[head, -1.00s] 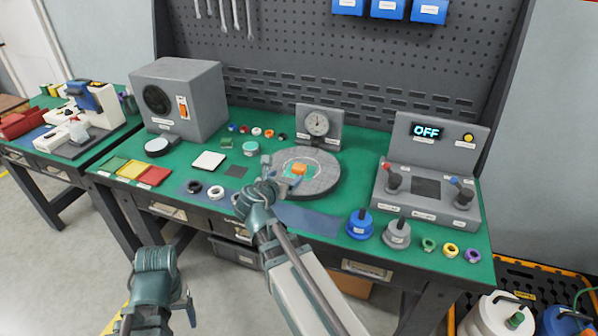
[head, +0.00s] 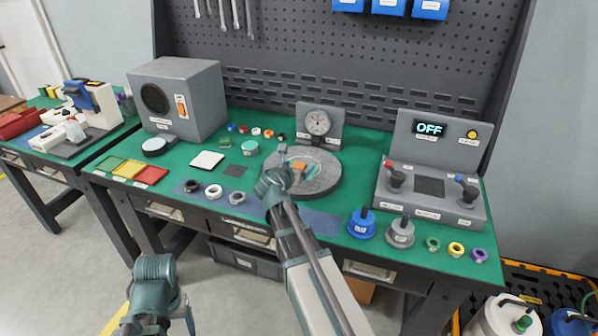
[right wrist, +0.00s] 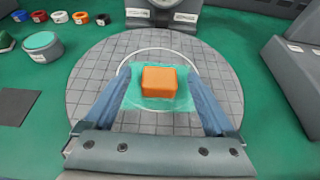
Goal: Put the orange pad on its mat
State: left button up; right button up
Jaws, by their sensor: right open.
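The orange pad (head: 299,167) is a small block lying on a translucent teal patch (right wrist: 181,103) at the middle of the round grey plate (head: 330,182). It shows clearly in the right wrist view (right wrist: 160,82). My right gripper (right wrist: 160,88) is open, with one blue finger on each side of the pad and a gap at both sides. In the head view my right gripper (head: 285,163) reaches over the plate's left part. My left gripper (head: 172,300) is low at the bottom, away from the table; its jaws are unclear. I cannot tell which mat is the pad's.
Green, yellow and red mats (head: 129,169) lie at the left. A white square (head: 207,160) and a dark square (head: 235,170) lie left of the plate. A gauge (head: 319,123) stands behind it, a control box (head: 432,185) right. Rings (head: 214,191) line the front.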

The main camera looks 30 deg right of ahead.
jog(key=shift+x, duration=1)
pick_arm(q)
jog(key=shift+f, duration=0.35)
pick_arm(e)
grip_shut()
jog(key=shift+a, duration=0.1)
